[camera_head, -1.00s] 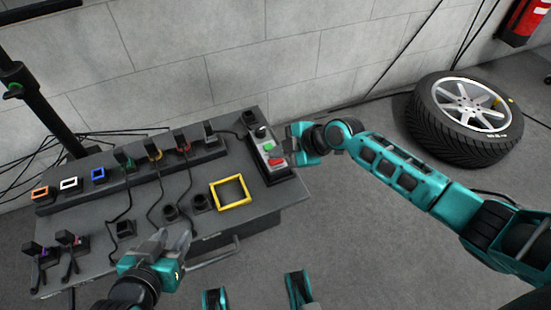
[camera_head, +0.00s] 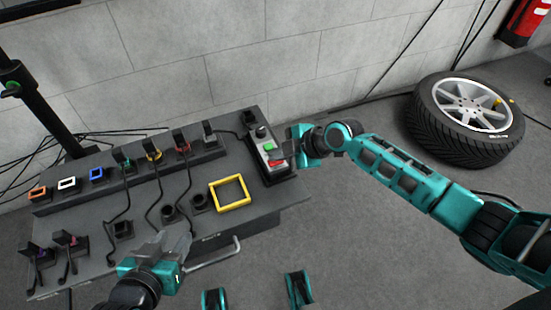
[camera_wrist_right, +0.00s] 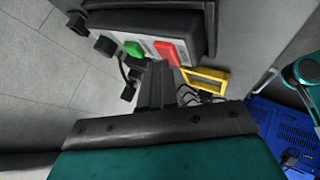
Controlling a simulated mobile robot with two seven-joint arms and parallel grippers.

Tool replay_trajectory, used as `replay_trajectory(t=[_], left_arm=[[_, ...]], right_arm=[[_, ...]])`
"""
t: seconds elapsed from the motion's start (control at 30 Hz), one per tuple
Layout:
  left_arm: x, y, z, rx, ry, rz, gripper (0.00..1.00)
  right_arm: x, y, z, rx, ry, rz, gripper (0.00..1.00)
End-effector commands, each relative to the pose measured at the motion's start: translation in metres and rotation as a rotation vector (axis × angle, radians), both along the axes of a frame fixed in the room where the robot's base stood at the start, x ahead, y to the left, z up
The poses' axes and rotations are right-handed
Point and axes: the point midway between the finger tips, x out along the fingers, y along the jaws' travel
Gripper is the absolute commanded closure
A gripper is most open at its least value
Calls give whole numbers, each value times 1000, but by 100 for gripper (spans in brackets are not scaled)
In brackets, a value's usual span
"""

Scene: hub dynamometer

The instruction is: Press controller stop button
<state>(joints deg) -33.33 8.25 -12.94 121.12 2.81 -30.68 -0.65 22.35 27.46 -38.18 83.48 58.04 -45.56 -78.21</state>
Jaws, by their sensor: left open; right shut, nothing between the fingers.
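The controller (camera_head: 264,144) is a grey box with a green button and a red stop button (camera_head: 277,162) on its top, at the table's right end. In the right wrist view the red button (camera_wrist_right: 167,51) is just beyond my fingertips, beside the green button (camera_wrist_right: 133,49). My right gripper (camera_head: 287,156) is shut and empty, at the box's right side by the red button. Its dark fingers (camera_wrist_right: 158,66) hide part of the panel; I cannot tell whether they touch the button. My left gripper (camera_head: 177,241) is open and empty over the table's front edge.
The dark table (camera_head: 95,262) carries a yellow square frame (camera_head: 230,192), a row of coloured connectors with cables, and small black sockets. A handle (camera_head: 213,256) sticks out in front. A wheel (camera_head: 466,118) lies on the floor at right. Open floor lies between.

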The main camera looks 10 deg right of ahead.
Motion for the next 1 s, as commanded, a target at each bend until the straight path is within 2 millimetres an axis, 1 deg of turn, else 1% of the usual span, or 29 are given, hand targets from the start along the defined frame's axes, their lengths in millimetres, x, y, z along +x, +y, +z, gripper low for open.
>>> replay_trajectory(t=[0.27,0.57,0.87,1.0], left_arm=[[0,0,2,0,0,0,57],[0,0,14,0,0,0,57],[0,0,14,0,-1,1,57],[0,0,18,0,-1,1,57]], right_arm=[[-1,-1,1,-2,2,0,100],[-1,0,17,-1,2,1,100],[-1,0,17,-1,1,0,100],[0,-1,21,-1,1,0,100]])
